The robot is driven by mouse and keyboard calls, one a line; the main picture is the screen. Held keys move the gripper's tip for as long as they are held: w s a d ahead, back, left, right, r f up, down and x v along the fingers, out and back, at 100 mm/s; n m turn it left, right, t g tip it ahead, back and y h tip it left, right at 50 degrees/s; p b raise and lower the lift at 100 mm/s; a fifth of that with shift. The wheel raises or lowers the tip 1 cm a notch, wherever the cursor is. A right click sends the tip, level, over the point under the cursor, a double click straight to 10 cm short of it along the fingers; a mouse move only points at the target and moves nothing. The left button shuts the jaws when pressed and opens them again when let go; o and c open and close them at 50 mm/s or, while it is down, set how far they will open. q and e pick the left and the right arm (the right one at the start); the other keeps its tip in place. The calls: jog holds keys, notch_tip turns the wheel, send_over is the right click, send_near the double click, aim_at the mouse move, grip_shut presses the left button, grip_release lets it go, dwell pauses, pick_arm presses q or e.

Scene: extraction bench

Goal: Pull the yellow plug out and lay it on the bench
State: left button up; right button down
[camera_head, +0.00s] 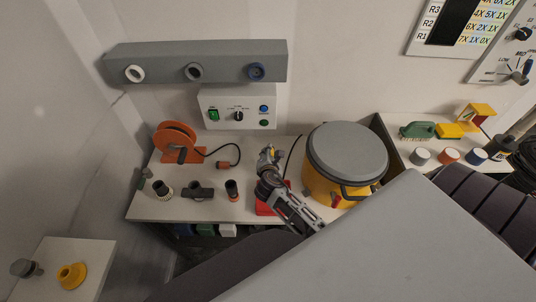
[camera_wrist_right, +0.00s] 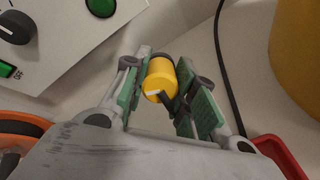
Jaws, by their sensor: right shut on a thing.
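The yellow plug (camera_wrist_right: 160,78) is a short cylinder with a pale mark on its near end. In the right wrist view it sits between the green-padded fingers of my right gripper (camera_wrist_right: 172,92), which is shut on it. In the head view my right gripper (camera_head: 268,158) is over the bench (camera_head: 218,152), left of the yellow bucket; the plug is small and partly hidden there. I cannot tell whether its far end is in a socket or touching anything. My left gripper is not in view.
A control box (camera_head: 238,107) is on the wall behind, below a grey box with round ports (camera_head: 210,60). An orange reel (camera_head: 176,142) stands left, a yellow bucket (camera_head: 320,186) right. A red tray (camera_head: 262,209) lies near the gripper. Small fittings stand at the front left.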

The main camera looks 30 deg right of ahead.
jog(key=shift+s+d+f+n, duration=0.1)
jog(key=shift+s+d+n, duration=0.1)
jog(key=shift+n, duration=1.7)
jog(key=shift+f, duration=0.1)
